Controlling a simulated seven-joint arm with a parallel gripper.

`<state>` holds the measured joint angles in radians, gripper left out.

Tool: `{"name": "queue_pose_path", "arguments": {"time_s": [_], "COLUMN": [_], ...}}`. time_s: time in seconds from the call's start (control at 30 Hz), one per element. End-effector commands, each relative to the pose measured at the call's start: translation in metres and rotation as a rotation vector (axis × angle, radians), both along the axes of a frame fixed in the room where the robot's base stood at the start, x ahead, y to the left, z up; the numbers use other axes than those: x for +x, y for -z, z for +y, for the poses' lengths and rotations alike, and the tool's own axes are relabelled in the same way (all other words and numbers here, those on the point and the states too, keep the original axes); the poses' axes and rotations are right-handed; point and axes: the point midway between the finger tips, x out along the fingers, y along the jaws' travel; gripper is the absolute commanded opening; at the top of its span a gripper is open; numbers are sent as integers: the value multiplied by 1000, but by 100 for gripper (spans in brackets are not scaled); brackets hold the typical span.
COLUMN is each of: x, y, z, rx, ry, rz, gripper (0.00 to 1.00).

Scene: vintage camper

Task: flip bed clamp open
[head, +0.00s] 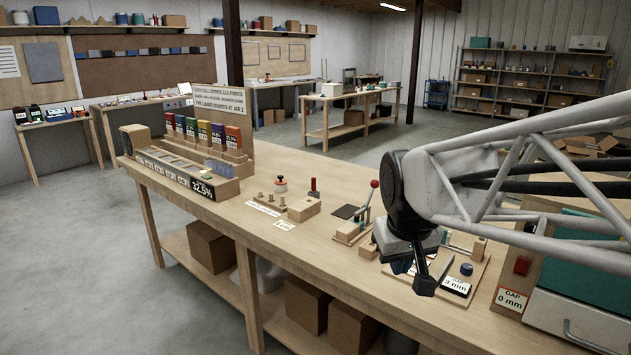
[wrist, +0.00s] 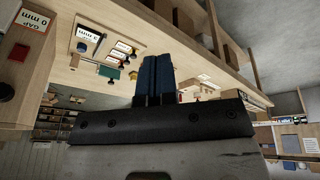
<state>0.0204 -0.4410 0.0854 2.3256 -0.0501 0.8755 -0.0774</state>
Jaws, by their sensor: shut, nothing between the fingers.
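I cannot tell for certain which part is the bed clamp. A lever with a red knob (head: 374,184) stands on a small wooden base (head: 348,232) left of my gripper. The board carries a blue round piece (head: 466,269), a metal strip and a "3 mm" card (head: 456,286). My arm and gripper hide part of the board.
A box with a teal top (head: 573,258) and a "GAP 0 mm" card (head: 512,299) stands at right. Wooden blocks (head: 304,208), a pegged block (head: 270,202) and a display rack (head: 200,178) stand farther left. Floor is open beyond the front edge.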

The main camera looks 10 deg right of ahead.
Motion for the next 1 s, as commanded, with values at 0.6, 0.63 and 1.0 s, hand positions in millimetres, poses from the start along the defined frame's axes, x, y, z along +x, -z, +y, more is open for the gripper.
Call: {"name": "queue_pose_path", "arguments": {"time_s": [0.6,0.63,1.0], "x": [145,152,239], "y": [-32,-33,-38], "z": [-15,-16,-27], "rx": [-68,-72,-114], "ry": [-96,-101,-160], "rz": [-56,-60,-91], "gripper": [0,0,0]}}
